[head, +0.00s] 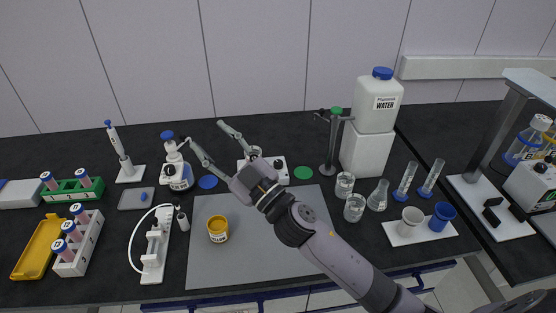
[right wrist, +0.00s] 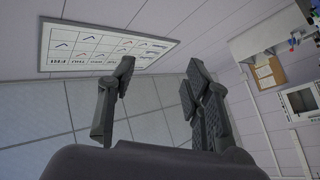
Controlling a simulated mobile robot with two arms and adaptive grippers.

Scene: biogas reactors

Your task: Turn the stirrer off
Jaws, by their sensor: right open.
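A white stirrer (head: 276,169) with dark knobs on its front stands at the middle back of the bench. A small glass vessel (head: 254,152) appears on its left part. My right gripper (head: 205,132) comes in from the lower right and shows in front of the stirrer, hiding part of it. Its two fingers are spread wide and empty, pointing up and left. In the right wrist view the open fingers (right wrist: 160,75) face a wall, and the stirrer is not seen there. Whether the stirrer runs cannot be told. My left gripper is not in view.
A blue-capped bottle (head: 178,173) stands left of the gripper, a metal stand (head: 331,150) and water canister (head: 377,105) right of it. Glassware (head: 354,208) stands right of the mat.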

